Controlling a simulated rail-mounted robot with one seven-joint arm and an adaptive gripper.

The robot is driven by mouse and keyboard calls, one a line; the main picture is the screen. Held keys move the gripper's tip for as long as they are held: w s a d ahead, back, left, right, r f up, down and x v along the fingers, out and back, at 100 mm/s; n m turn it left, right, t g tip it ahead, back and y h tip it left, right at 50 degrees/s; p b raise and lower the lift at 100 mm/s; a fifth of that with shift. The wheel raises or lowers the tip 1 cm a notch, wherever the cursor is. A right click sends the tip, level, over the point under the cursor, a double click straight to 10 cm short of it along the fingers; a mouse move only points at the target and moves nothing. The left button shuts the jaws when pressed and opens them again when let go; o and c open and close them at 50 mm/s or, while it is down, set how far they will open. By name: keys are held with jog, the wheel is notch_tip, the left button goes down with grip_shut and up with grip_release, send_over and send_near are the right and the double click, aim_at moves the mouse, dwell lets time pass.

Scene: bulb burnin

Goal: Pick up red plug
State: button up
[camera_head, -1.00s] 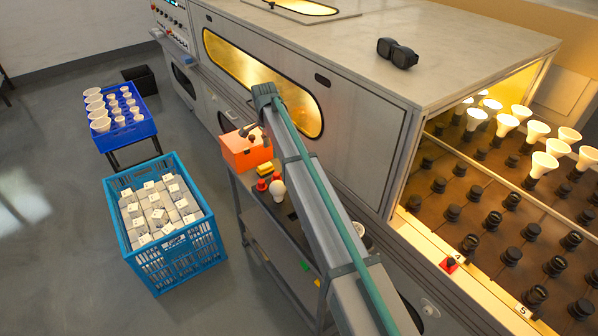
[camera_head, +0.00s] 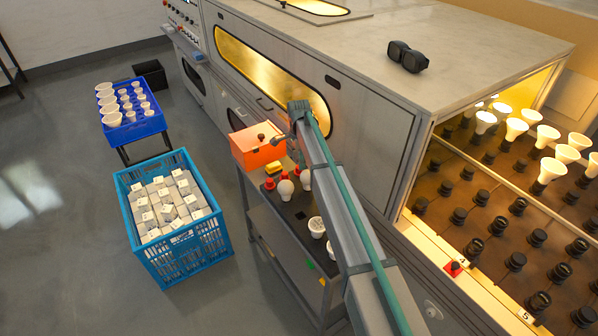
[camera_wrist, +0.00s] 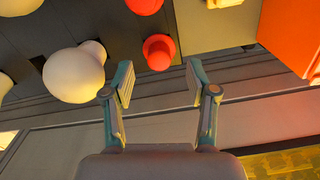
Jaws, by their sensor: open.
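A red plug (camera_wrist: 158,52) shows in the wrist view, just beyond and between my fingertips. A second red plug (camera_wrist: 144,5) is cut off at the top edge. In the head view, small red plugs (camera_head: 269,184) stand on the dark cart top beside white bulbs. My gripper (camera_wrist: 160,84) is open and empty, its two fingers spread on either side of the nearer plug's line. A round white bulb (camera_wrist: 75,72) lies close to the left finger. My forearm hides part of the cart in the head view.
An orange box (camera_head: 257,148) stands at the cart's far end, with a yellow block (camera_head: 273,168) near it. The machine wall (camera_head: 345,125) runs along the cart. Another red item (camera_head: 454,267) sits on the rack's front edge. Blue crates stand on the left.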

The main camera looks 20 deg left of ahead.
aim_at(299, 172)
jog(key=shift+f+p, duration=0.45)
jog(key=shift+f, duration=1.5)
jog(key=c, duration=1.1)
jog(key=shift+r, duration=0.15)
